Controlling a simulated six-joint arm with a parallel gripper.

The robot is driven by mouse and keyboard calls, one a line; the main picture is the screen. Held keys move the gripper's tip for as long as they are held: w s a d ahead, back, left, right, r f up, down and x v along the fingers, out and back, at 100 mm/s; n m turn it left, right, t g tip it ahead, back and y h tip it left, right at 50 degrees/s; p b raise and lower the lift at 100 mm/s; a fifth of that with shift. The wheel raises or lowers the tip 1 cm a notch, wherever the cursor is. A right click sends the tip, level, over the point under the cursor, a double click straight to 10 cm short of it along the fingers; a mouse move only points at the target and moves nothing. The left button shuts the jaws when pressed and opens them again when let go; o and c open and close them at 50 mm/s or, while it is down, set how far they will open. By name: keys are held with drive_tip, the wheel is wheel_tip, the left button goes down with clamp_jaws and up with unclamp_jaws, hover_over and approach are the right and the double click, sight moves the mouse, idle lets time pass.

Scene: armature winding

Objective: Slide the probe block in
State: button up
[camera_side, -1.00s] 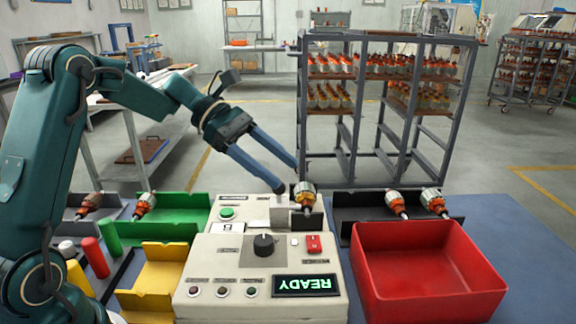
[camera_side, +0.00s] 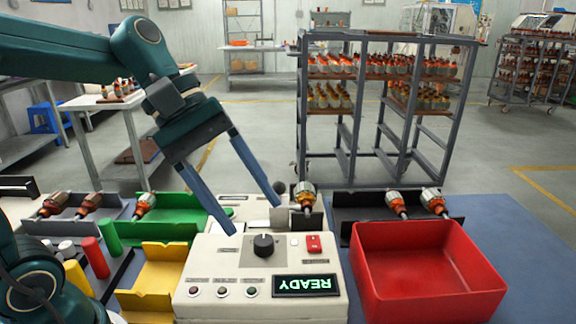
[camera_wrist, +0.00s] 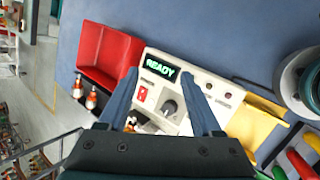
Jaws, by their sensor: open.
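The tester (camera_side: 335,268) is a cream box with a black knob (camera_side: 263,245), a red switch (camera_side: 314,243) and a display reading READY. The probe block appears to be the small pale grey block (camera_side: 283,217) on the tester's rear deck, just left of an armature (camera_side: 305,196) seated in a dark holder. My gripper (camera_side: 255,217) is open and empty, its blue fingers angled down over the tester. One fingertip is near the block; I cannot tell whether it touches. In the wrist view my gripper (camera_wrist: 160,77) spans the knob, and the block cannot be made out.
A red bin (camera_side: 428,270) stands right of the tester, with armatures in a dark tray (camera_side: 372,215) behind it. Green (camera_side: 183,222) and yellow (camera_side: 165,270) trays and coloured cylinders lie to the left. Blue table is clear at the far right.

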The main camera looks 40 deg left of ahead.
drive_tip(key=s+a+f+m+t+y, duration=0.2)
drive_tip(key=s+f+m+y, duration=0.1)
drive_tip(key=s+m, duration=0.4)
drive_tip(key=shift+a+y, duration=0.4)
drive_tip(key=shift+y, duration=0.1)
